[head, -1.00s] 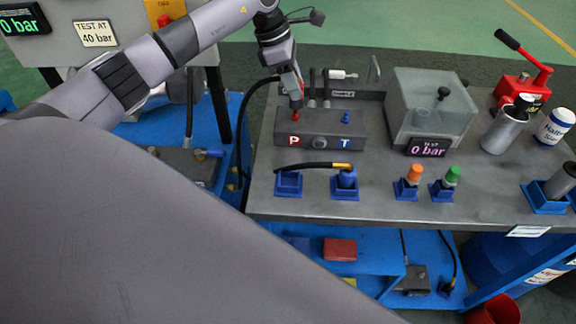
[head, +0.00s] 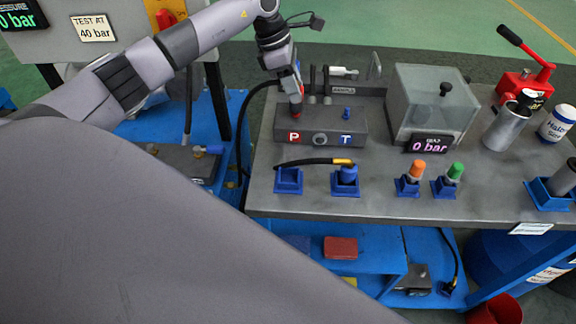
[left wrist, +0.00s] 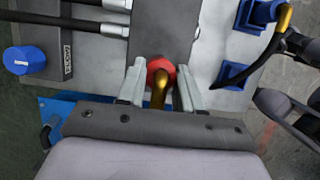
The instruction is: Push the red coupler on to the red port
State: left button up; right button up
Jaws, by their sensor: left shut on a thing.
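My left gripper (head: 296,100) is over the left end of the dark grey port block (head: 340,122), beside its red P label (head: 294,138). It is shut on the red coupler (left wrist: 161,72), which sits between the two fingers in the left wrist view, with a gold hose end (left wrist: 159,92) coming from it. In the head view only a little red shows under the fingertips. The red port is hidden there, and I cannot tell whether the coupler is seated on it. A blue port (head: 347,113) stands free near the T label.
A blue coupler (head: 347,174) with a black hose sits in a blue holder in front of the block. A clear-lidded box (head: 432,100) stands to the right. Orange (head: 417,169) and green (head: 455,171) caps stand in holders near the front edge. Black hoses run behind the block.

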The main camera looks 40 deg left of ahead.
pick_arm(q)
jog(key=shift+f, duration=0.4)
jog(key=o, duration=1.2)
jog(key=shift+p+v, duration=1.6)
jog(key=shift+v, duration=0.95)
